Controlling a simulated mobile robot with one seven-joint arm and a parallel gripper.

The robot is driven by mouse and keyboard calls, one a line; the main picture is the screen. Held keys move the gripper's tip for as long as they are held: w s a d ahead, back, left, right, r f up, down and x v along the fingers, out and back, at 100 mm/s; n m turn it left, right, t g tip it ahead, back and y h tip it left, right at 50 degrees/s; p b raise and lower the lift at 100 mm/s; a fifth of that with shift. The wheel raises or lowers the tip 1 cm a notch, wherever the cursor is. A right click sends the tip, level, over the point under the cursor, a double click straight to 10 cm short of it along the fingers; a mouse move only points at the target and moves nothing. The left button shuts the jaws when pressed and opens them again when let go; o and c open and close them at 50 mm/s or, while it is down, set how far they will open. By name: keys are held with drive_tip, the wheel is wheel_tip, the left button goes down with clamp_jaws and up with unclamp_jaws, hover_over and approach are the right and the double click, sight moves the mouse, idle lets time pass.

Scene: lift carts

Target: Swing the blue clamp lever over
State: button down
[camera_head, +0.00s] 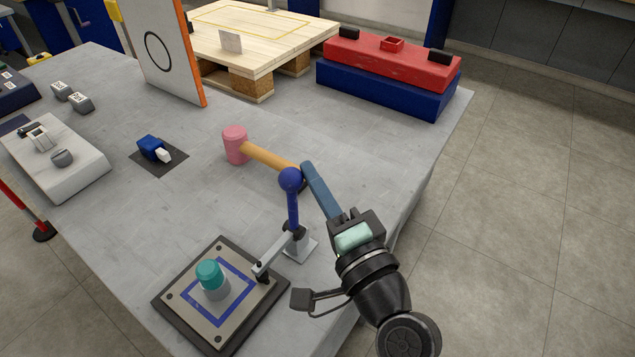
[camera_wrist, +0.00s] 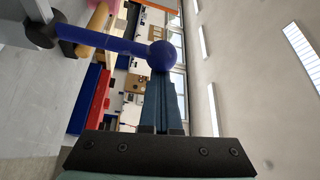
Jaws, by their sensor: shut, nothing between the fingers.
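The blue clamp lever (camera_head: 293,208) stands roughly upright with a round ball knob on top. Its grey metal base (camera_head: 300,247) is on the table, and its clamp arm reaches left to the edge of a framed plate (camera_head: 188,306). My gripper (camera_head: 304,168) is shut and empty, its blue-grey fingers just right of the knob in the head view. In the wrist view the lever (camera_wrist: 110,45) comes in from the left, and its knob overlaps the tips of my fingers (camera_wrist: 168,75). I cannot tell whether they touch.
A teal-topped cylinder (camera_head: 210,275) stands on the framed plate. A pink-headed mallet (camera_head: 236,145) lies behind the lever, its handle reaching close to the knob. A red and blue case (camera_head: 385,85) and a pallet (camera_head: 250,40) are at the back. The table middle is mostly clear.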

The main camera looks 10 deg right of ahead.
drive_tip(key=shift+a, duration=0.15)
drive_tip(key=b+v, duration=0.2)
drive_tip(key=v, duration=1)
drive_tip(key=w+a+r+n+t, duration=0.1)
drive_tip(key=w+a+r+n, duration=0.15)
drive_tip(key=r, duration=0.35)
drive_tip(key=w+a+r+n+t+h, duration=0.1)
drive_tip(key=w+r+n, duration=0.2)
drive_tip(key=r, duration=0.3)
drive_tip(key=w+a+r+n+t, duration=0.1)
drive_tip(key=w+r+n, duration=0.2)
drive_tip(key=r, duration=0.2)
drive_tip(key=s+a+r+n+t+h, duration=0.2)
drive_tip(key=s+a+r+t, duration=0.15)
drive_tip(key=r, duration=0.65)
drive_tip(key=s+a+r+n+t+h, duration=0.2)
drive_tip(key=s+r+n+t, duration=0.15)
drive_tip(key=r, duration=0.75)
wheel_tip(320, 180, up, 19)
drive_tip(key=m+g+p, duration=0.1)
drive_tip(key=p, duration=1.9)
drive_tip(key=shift+d, duration=0.2)
